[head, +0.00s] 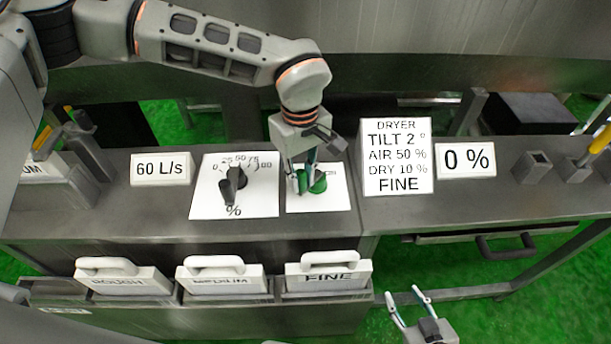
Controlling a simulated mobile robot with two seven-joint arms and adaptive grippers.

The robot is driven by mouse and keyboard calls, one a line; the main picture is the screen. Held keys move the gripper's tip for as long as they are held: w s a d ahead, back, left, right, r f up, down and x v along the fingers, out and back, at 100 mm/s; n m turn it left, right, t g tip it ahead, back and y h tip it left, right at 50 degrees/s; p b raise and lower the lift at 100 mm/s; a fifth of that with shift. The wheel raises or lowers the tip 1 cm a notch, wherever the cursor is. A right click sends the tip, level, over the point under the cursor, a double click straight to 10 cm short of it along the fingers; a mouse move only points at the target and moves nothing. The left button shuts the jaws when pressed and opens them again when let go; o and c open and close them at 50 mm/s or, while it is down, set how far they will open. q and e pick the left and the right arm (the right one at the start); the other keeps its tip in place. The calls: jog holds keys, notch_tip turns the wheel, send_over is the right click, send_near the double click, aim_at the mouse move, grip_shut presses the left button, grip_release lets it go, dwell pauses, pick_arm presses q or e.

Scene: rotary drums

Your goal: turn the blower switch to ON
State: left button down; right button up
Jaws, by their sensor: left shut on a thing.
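The blower switch (318,184) is a green knob on a white plate (330,202) in the middle of the console. My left gripper (303,184) reaches down from above and is shut on the green knob. Its fingers hide part of the knob and most of the plate's lettering; only a bit of text shows at the plate's right side, so I cannot tell the switch's setting. My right gripper (408,303) is open and empty, low in front of the console and over the green floor.
Left of the switch is a black dial (233,184) on a white percent scale. Signs read 60 L/s (161,169), 0 % (466,160) and dryer settings (396,157). Handled ROUGH, MEDIUM and FINE (328,276) blocks stand along the front. A drawer handle (506,247) sticks out at right.

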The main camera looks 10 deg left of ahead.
pick_arm(q)
jog(key=shift+w+a+m, duration=0.15)
jog(key=shift+m, duration=0.25)
pick_arm(e)
jog(key=shift+w+r, duration=0.1)
jog(key=shift+r, duration=0.15)
pick_arm(q)
jog(key=c, duration=1.9)
grip_release()
jog(key=shift+r, duration=0.15)
pick_arm(e)
jog(key=shift+d+f, duration=0.1)
pick_arm(q)
notch_tip(320, 180, up, 12)
jog(key=shift+f, duration=0.1)
